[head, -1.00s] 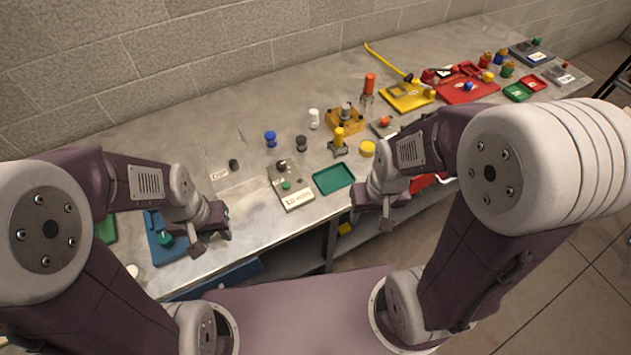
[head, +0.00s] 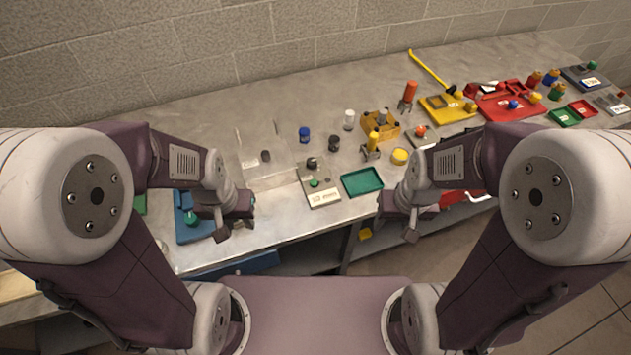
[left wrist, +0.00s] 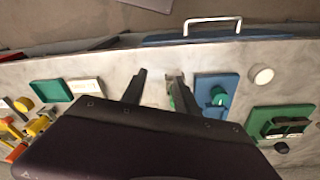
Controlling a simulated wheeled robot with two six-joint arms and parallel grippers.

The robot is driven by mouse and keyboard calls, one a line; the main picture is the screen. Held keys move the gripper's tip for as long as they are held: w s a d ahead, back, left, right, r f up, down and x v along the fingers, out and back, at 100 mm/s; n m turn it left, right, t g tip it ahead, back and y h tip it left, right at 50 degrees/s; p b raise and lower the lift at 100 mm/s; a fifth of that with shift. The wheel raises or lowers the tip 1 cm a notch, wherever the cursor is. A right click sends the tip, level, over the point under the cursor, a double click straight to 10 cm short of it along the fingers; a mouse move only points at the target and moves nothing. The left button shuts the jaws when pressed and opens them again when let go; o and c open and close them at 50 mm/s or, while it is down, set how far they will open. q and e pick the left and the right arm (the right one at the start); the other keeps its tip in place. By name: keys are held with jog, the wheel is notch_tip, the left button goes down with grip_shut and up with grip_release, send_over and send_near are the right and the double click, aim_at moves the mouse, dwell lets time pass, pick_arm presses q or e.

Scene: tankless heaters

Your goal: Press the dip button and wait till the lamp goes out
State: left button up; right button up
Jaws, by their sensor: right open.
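A grey panel (head: 325,187) on the bench carries a green button (head: 314,183), a dark round piece (head: 312,162) and a white label too small to read. I cannot tell which button is the dip button, and no clearly lit lamp shows. A transparent box (head: 250,158) with a dark piece stands left of the panel. My left gripper (head: 232,228) is at the front bench edge, beside a blue tray (head: 184,232) with a green knob (head: 191,217); its fingers (left wrist: 158,88) are apart and empty. My right gripper (head: 410,228) is open at the front edge, right of the green tray (head: 376,187).
Blue, dark and white small pieces stand behind the panel. Yellow (head: 446,113) and red (head: 500,108) trays and other panels fill the right side of the bench. A wall (head: 280,45) runs behind. A blue object (head: 255,262) sits below the bench front.

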dwell(0.3)
pick_arm(q)
grip_shut()
dwell(1.6)
